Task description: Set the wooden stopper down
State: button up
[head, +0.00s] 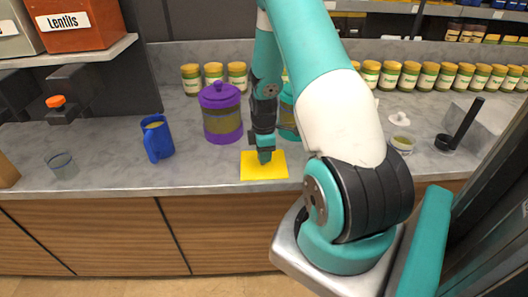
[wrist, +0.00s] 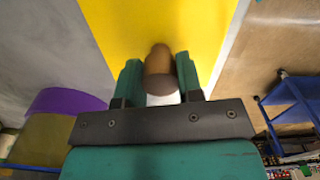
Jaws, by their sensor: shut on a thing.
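My gripper (head: 264,156) points down over the yellow mat (head: 252,174) on the counter. In the wrist view its two green fingers (wrist: 160,78) are shut on the brown wooden stopper (wrist: 158,62), which sits between them with its rounded end towards the mat. The yellow mat (wrist: 125,25) fills the upper middle of the wrist view. I cannot tell whether the stopper touches the mat. In the head view the stopper is hidden by the gripper.
A purple lidded jar (head: 222,115) stands just left of my gripper, with a teal jar (head: 288,115) partly hidden behind my arm. A blue mug (head: 157,140) and a glass (head: 62,165) stand further left. Several green-labelled jars (head: 410,75) line the back. The counter's front edge (head: 130,192) is close to the mat.

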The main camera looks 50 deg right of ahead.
jog(key=o, duration=0.9)
jog(key=shift+f, duration=0.1)
notch_tip(320, 180, up, 12)
jog(key=b, duration=0.3)
jog(key=w+a+r+t+y, duration=0.1)
jog(key=a+r, duration=0.2)
jog(key=a, duration=0.5)
jog(key=w+a+r, duration=0.1)
jog(key=a+r, duration=0.3)
jog(key=a, duration=0.3)
jog(key=s+a+r+m+y, duration=0.1)
jog(key=s+a+r, duration=0.1)
jog(key=s+a, duration=0.3)
jog(key=s+a+r+y, duration=0.1)
jog(key=s+a+r, duration=0.1)
jog(key=s+a, duration=0.4)
jog(key=s+a+r+m+g+y, duration=0.1)
jog(key=s+a, duration=0.5)
jog(key=a, duration=0.6)
jog(key=shift+s+a+r+m, duration=0.15)
jog(key=shift+r+m, duration=0.15)
jog(key=shift+r, duration=0.6)
